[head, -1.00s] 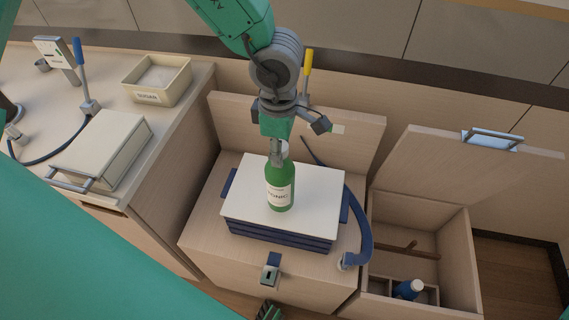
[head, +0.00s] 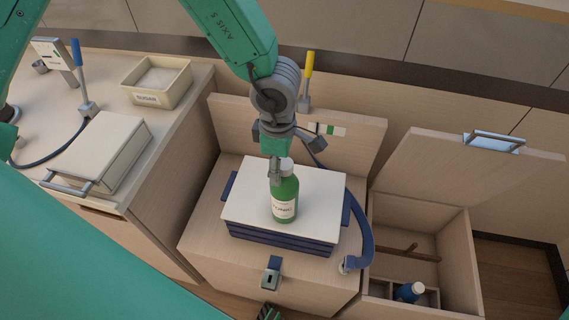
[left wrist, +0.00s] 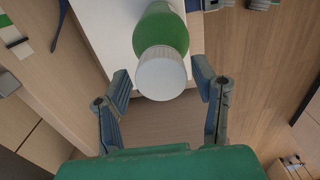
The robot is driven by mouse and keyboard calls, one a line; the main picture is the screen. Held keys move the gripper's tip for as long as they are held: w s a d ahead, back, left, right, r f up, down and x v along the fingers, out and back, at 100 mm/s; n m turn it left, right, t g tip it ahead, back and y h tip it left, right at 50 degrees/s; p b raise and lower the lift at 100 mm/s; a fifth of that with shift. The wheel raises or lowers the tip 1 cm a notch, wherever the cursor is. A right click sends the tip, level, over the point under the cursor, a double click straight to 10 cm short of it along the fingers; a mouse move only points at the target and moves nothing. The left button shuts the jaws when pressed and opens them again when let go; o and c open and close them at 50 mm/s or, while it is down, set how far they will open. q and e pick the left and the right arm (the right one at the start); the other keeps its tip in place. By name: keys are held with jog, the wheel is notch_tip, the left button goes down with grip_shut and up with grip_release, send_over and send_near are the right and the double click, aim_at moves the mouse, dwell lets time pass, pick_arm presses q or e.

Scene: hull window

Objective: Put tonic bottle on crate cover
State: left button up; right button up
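The green tonic bottle (head: 285,201) with a white cap stands upright on the white crate cover (head: 245,205), near its middle. The cover lies flat on a blue crate (head: 280,241). In the left wrist view the fingers of my left gripper (left wrist: 161,82) are spread, with gaps on both sides of the bottle's white cap (left wrist: 161,75). The bottle's green body also shows there (left wrist: 160,32).
An open bin at the right holds a blue bottle (head: 408,292). A sugar box (head: 157,82) and a cream case (head: 97,150) stand on the left counter.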

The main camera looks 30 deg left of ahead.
pick_arm(q)
jog(key=shift+a, duration=0.25)
jog(key=r, duration=0.2)
jog(key=d+r, duration=0.1)
jog(key=r, duration=0.1)
jog(key=d+r, duration=0.1)
jog(key=r, duration=0.2)
jog(key=shift+p, duration=0.4)
notch_tip(320, 180, up, 5)
jog(key=a, duration=0.2)
jog(key=s+a+f+m+t+y, duration=0.1)
jog(key=s+a+f+m+y, duration=0.2)
jog(key=f+m, duration=0.4)
jog(key=s+a+f+m+t, duration=0.25)
jog(key=a+f+m, duration=0.25)
jog(key=f, duration=0.4)
jog(key=s+d+f+m+g+h, duration=0.1)
jog(key=s+f+m+h, duration=0.15)
jog(key=s+m, duration=0.35)
jog(key=s+f+m+g+h, duration=0.15)
jog(key=s+f+m, duration=0.25)
jog(key=s, duration=0.5)
notch_tip(320, 180, down, 15)
jog(key=y+b, duration=0.1)
jog(key=b, duration=1.3)
jog(key=shift+w, duration=0.25)
pick_arm(e)
notch_tip(320, 180, down, 14)
jog(key=shift+r, duration=0.25)
